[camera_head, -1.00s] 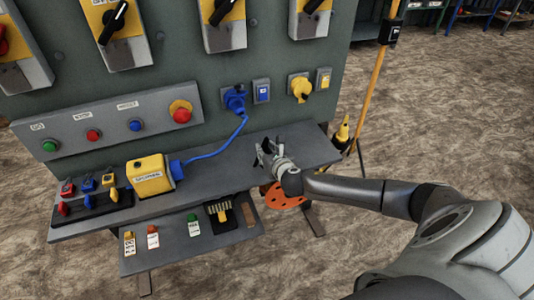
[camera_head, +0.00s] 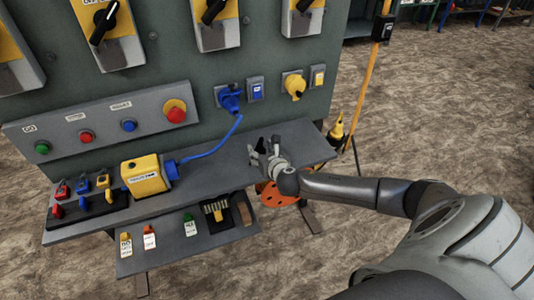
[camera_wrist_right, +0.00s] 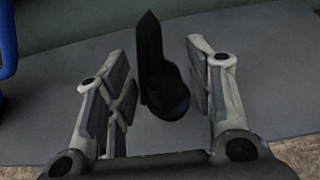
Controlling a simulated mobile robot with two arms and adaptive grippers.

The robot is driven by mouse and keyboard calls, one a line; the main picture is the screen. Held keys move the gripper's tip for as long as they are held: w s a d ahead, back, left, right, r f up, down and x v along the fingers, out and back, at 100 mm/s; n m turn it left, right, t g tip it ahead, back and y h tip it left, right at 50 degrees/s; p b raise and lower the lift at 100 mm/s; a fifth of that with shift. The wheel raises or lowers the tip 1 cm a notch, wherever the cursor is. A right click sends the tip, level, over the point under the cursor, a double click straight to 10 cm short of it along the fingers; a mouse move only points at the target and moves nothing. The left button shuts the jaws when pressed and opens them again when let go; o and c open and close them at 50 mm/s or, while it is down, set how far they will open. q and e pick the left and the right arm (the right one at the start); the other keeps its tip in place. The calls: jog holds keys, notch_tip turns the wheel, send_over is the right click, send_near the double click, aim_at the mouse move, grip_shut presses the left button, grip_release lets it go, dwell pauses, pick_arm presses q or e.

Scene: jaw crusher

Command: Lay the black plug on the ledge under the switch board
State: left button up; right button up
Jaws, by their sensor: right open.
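The black plug (camera_wrist_right: 160,75) shows in the right wrist view between the two fingers of my right gripper (camera_wrist_right: 155,85). A gap shows on each side of it. Its thin pointed part is toward the top of the picture and its round end is nearer the gripper. I cannot tell whether it touches the ledge. In the head view my right gripper (camera_head: 265,150) is open over the right part of the grey ledge (camera_head: 220,178). The plug cannot be made out clearly there. The ledge runs below the green switch board (camera_head: 180,75). My left gripper is not in view.
A yellow box (camera_head: 147,174) stands on the ledge, joined by a blue cable to a blue plug (camera_head: 230,98) on the board. A yellow plug (camera_head: 294,85) is beside it. Red, blue and yellow locks (camera_head: 84,190) sit at the ledge's left end. A lower shelf (camera_head: 165,258) holds tags.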

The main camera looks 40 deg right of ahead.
jog(key=v, duration=1.1)
jog(key=shift+s, duration=0.4)
jog(key=shift+a+r, duration=0.1)
jog(key=s+d+f+m+g, duration=0.1)
jog(key=d+f+m+g, duration=0.1)
jog(key=f+m, duration=0.5)
jog(key=s+d+f+m+g, duration=0.1)
jog(key=s+f+m+g, duration=0.1)
jog(key=f, duration=1)
jog(key=s+a+f+m+g, duration=0.1)
jog(key=s+f+m+g, duration=0.1)
jog(key=s+f+m, duration=0.5)
jog(key=s+f+m+g, duration=0.2)
jog(key=s+f, duration=0.3)
jog(key=f, duration=0.4)
jog(key=s+a+f+m+g+y, duration=0.1)
jog(key=s+a+f+m, duration=0.3)
jog(key=s, duration=0.5)
jog(key=s+a+f+m+g+y, duration=0.1)
jog(key=s+a+f+m, duration=0.3)
jog(key=s, duration=0.4)
jog(key=s+a+f+m+g+y, duration=0.1)
jog(key=s+a+f+m, duration=0.3)
jog(key=s, duration=0.5)
jog(key=shift+s+a+f+m+g, duration=0.4)
jog(key=shift+a+f+g, duration=0.1)
jog(key=shift+a+f, duration=0.15)
